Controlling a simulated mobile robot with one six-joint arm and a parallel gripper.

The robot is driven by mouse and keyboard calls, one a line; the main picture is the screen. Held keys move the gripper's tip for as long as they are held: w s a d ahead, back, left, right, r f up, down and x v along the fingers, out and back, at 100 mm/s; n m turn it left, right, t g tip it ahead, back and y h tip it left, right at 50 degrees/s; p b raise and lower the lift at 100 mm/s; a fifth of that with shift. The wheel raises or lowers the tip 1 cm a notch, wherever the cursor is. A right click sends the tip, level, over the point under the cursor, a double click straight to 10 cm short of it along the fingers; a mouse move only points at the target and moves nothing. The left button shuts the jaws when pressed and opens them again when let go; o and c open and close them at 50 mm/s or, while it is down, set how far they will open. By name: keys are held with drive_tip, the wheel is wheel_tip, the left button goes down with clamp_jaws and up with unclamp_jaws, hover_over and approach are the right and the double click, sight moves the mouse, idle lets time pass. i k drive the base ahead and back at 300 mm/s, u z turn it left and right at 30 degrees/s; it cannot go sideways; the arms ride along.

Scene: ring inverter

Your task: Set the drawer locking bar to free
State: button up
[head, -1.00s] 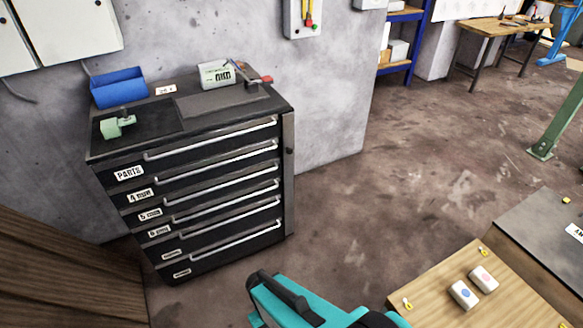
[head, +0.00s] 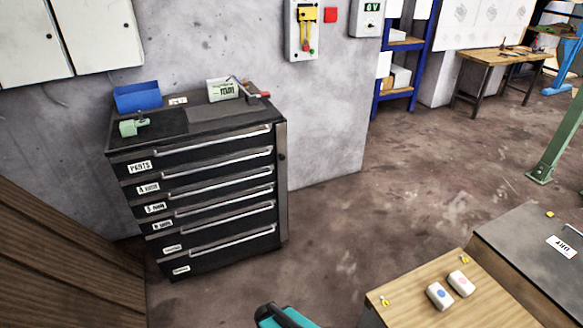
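The black drawer cabinet (head: 205,198) stands against the grey wall at left centre in the head view. Its several drawers look shut, each with a long light handle. A narrow dark upright bar (head: 282,190) runs down the cabinet's right front edge, with a small dark spot near its upper part. It looks like the drawer locking bar and lies against the cabinet edge; whether it is locked or free I cannot tell. A teal and black part of my arm shows at the bottom edge, well apart from the cabinet. My gripper's fingers are not visible.
A wooden table (head: 420,312) stands at lower right and brown wooden planks (head: 65,265) at lower left. The floor before the cabinet is clear.

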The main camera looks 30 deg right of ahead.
sight(281, 129)
drive_tip(key=k, duration=0.65)
drive_tip(key=u, duration=0.35)
drive_tip(key=i, duration=2.1)
drive_tip(key=z, duration=0.35)
